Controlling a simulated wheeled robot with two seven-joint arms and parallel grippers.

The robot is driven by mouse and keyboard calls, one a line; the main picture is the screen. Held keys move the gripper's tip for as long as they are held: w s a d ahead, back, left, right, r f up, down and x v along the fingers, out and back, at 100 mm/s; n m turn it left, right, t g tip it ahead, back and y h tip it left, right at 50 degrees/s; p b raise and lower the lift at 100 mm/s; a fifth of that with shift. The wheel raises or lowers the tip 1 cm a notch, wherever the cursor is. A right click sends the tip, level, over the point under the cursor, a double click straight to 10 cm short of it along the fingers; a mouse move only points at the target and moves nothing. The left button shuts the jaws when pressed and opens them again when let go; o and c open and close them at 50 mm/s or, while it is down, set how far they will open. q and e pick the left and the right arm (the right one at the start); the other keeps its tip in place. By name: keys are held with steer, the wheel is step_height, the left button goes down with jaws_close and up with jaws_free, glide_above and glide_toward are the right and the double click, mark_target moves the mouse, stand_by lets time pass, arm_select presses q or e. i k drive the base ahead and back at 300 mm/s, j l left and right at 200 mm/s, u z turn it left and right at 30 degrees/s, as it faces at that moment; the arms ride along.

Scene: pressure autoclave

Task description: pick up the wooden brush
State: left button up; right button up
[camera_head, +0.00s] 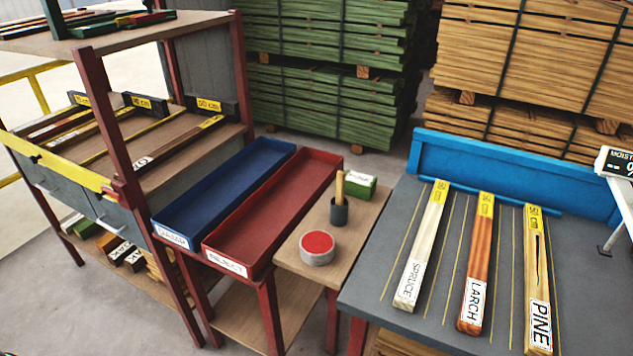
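A light wooden handle (340,184) stands upright in a small dark cup (340,211) on a small wooden-topped table (291,258). It looks like the wooden brush, with its lower end hidden inside the cup. Neither of my grippers shows in the head view.
A round tin (317,250) with a red top stands in front of the cup, and a green box (361,185) is just behind it. Red (272,212) and blue (222,196) trays lie left. A grey bench (395,250) with labelled boards is right.

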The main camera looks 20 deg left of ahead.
mark_target(342, 175)
steer(key=i+j, duration=0.1)
steer(key=j, duration=0.55)
steer(key=i+j, duration=0.1)
steer(key=j, duration=0.5)
steer(key=i+j, duration=0.1)
steer(key=j, duration=0.55)
steer(key=i+j, duration=0.1)
steer(key=j, duration=0.5)
